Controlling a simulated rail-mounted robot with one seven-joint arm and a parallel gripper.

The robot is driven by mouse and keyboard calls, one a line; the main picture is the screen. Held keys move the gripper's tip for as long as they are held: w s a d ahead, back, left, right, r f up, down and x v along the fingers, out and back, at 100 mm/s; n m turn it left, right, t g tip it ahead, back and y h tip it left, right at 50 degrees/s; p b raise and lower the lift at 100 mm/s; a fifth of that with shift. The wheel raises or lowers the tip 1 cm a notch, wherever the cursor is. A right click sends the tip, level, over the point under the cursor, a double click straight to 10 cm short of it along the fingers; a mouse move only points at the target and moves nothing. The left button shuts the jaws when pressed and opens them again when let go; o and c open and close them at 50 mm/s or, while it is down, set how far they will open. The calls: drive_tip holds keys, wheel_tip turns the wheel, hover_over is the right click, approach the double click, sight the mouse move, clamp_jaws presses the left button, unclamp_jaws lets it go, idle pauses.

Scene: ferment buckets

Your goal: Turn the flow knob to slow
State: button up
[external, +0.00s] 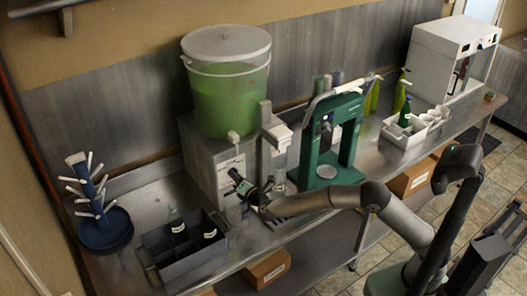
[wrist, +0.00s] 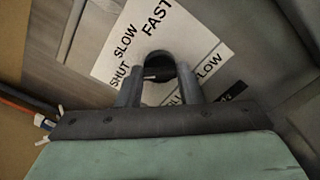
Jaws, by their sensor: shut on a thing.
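The flow knob (wrist: 158,60) is a dark round knob on a white label plate (wrist: 180,28) in the wrist view. The plate reads SHUT, SLOW and FAST around the knob, with FLOW at the lower right. My gripper (wrist: 159,76) is shut on the knob, one finger on each side. I cannot clearly tell which word the knob points to. In the external view my gripper (external: 244,188) is at the front of the grey box under the green bucket (external: 228,98), and it hides the knob there.
A grey bottle crate (external: 170,270) and a blue drying rack (external: 103,235) stand to the left on the steel counter. A green press (external: 350,140) stands close on the right, near my arm. A white caddy (external: 400,138) and white cabinet (external: 435,60) are farther right.

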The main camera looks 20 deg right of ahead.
drive_tip(key=shift+f+m+b, duration=0.15)
drive_tip(key=shift+m+b, duration=3.85)
drive_tip(key=shift+b, duration=4.45)
drive_tip(key=o, duration=1)
drive_tip(key=shift+s, duration=0.15)
drive_tip(key=b+v, duration=0.2)
drive_tip(key=v, duration=1.5)
